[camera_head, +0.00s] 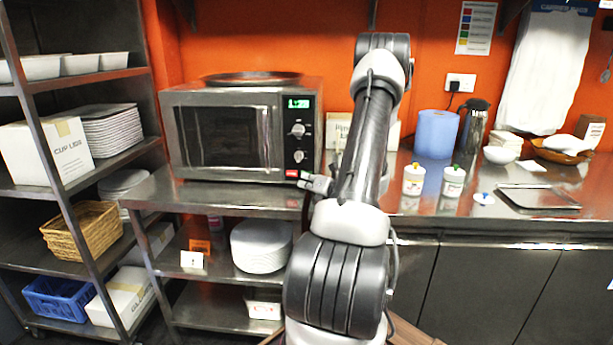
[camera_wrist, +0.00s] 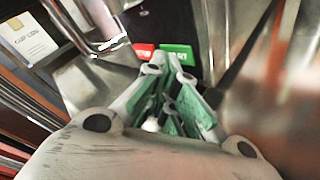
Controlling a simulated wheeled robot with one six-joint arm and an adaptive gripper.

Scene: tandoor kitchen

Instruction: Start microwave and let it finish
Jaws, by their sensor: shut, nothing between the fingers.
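The microwave (camera_head: 222,140) stands on a steel shelf at the left of centre, its door closed and its window dark. Its small display (camera_head: 298,103) is lit green; I cannot read the digits surely. Two knobs sit below the display. A red button (camera_wrist: 143,51) and a green button (camera_wrist: 177,53) lie side by side in the wrist view. My gripper (camera_head: 304,179) is at the microwave's lower right front corner. In the wrist view its fingers (camera_wrist: 168,68) are closed, empty, and point just below the green button. I cannot tell whether they touch it.
A round dark tray (camera_head: 252,78) lies on top of the microwave. A steel rack (camera_head: 80,195) with crockery and boxes stands left. The counter (camera_head: 430,218) at right holds white jars, a blue container and a flask. My arm hides part of the middle.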

